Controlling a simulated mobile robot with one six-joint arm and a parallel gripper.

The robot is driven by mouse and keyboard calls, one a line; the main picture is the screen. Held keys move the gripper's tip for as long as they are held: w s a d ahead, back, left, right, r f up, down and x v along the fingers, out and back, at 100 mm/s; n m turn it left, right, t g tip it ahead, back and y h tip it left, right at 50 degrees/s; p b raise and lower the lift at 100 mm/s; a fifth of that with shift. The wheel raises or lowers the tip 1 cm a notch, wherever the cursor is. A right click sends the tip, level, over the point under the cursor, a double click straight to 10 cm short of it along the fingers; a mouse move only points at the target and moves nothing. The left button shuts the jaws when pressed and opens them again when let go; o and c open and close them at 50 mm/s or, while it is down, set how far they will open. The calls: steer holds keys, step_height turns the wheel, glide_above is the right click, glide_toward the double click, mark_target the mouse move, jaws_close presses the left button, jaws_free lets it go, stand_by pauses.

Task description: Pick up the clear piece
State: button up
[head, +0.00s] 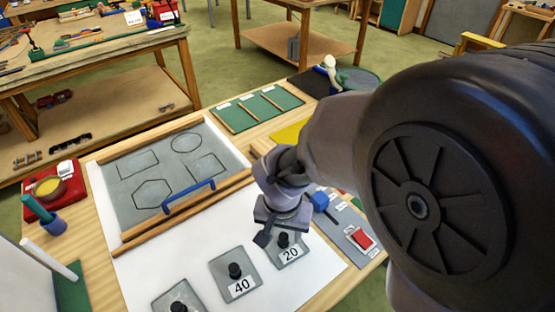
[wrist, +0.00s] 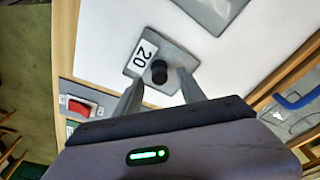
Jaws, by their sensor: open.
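I cannot make out for certain which thing is the clear piece. My gripper (head: 275,232) is open, low at the right of the white sheet (head: 205,251). In the wrist view its fingers (wrist: 161,76) point at a grey plate with a black knob (wrist: 159,71) and a label reading 20. The knob appears between the fingertips, with space on both sides; contact is not visible. The 20 plate (head: 290,256) is partly hidden by my gripper in the head view. A similar plate labelled 40 (head: 234,282) lies to its left.
A wood-framed grey panel (head: 135,208) with drawn outlines and a blue handle (head: 189,198) lies behind the sheet. A grey strip (head: 345,226) with a red part (head: 362,240) is at right. A green divided tray (head: 281,97) and red tray (head: 38,208) flank the panel.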

steer(key=shift+w+f, duration=0.2)
steer(key=shift+f, duration=0.9)
steer(key=shift+r, duration=0.1)
jaws_close()
steer(key=shift+r, duration=0.15)
